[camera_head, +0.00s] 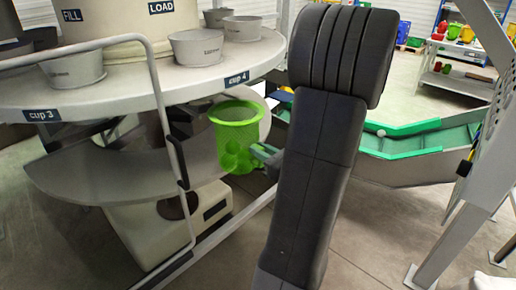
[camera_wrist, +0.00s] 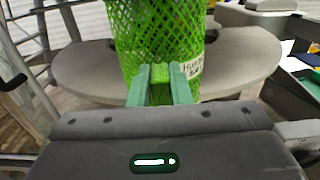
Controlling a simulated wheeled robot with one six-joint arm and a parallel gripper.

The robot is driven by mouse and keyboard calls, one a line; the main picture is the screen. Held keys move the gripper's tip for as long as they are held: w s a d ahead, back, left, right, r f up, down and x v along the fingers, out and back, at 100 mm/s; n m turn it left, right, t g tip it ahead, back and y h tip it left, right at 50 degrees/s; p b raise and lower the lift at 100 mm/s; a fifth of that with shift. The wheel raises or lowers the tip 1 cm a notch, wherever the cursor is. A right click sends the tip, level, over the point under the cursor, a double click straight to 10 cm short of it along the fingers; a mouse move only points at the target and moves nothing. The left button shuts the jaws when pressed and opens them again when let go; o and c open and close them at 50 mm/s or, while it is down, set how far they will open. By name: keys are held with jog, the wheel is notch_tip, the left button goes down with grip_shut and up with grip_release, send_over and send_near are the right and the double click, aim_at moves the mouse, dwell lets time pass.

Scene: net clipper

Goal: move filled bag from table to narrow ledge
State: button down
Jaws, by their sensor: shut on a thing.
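The filled bag is a bright green mesh bag (camera_head: 236,133) with an open round top and round green contents low inside. My gripper (camera_head: 264,156) is shut on its near side and holds it upright. In the wrist view, the green fingers (camera_wrist: 160,84) pinch the mesh bag (camera_wrist: 150,35), and a white label shows at its right. The narrow grey curved ledge (camera_head: 95,172) lies below the round table (camera_head: 125,90). The bag overlaps the ledge's right end in the head view; I cannot tell whether they touch. The ledge also appears behind the bag in the wrist view (camera_wrist: 245,62).
Metal cups (camera_head: 196,46) stand on the round table around a drum (camera_head: 115,18). A bent metal rail (camera_head: 168,125) stands before the ledge. A green-lined chute (camera_head: 410,142) lies right of my arm. A shelf with coloured bins (camera_head: 460,70) stands behind.

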jog(key=shift+v, duration=2.85)
